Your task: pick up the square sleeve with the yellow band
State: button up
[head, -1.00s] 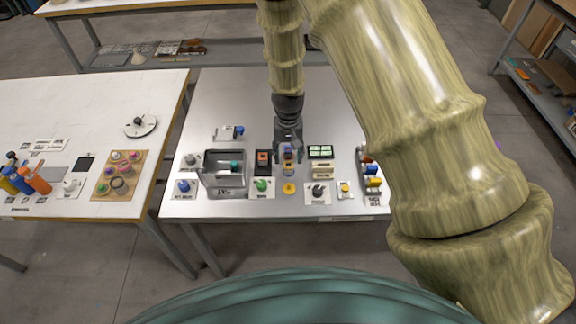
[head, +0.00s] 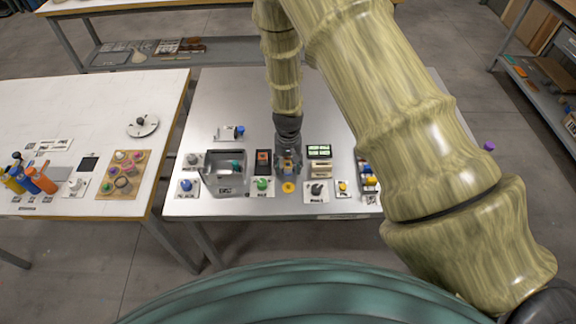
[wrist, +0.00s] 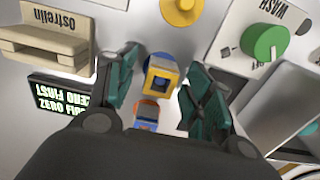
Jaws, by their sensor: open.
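The square sleeve with the yellow band (wrist: 161,76) stands between my fingertips in the wrist view, with a square opening in its top and blue below the yellow. My gripper (wrist: 158,92) is open, with one teal finger on each side of the sleeve. A gap shows on the left; on the right the finger is very close, and I cannot tell if it touches. Behind the sleeve, nearer the palm, is an orange and blue piece (wrist: 146,114), partly hidden by my gripper. In the head view my gripper (head: 289,172) hides most of this spot.
The beige Ostrelin holder (wrist: 45,42) and a dark display (wrist: 58,98) are on the left. The green WASH knob (wrist: 265,42) and a grey metal bin (wrist: 290,105) are on the right.

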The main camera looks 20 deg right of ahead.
jog(key=shift+c, duration=0.4)
jog(key=c, duration=0.8)
jog(key=shift+r, duration=0.1)
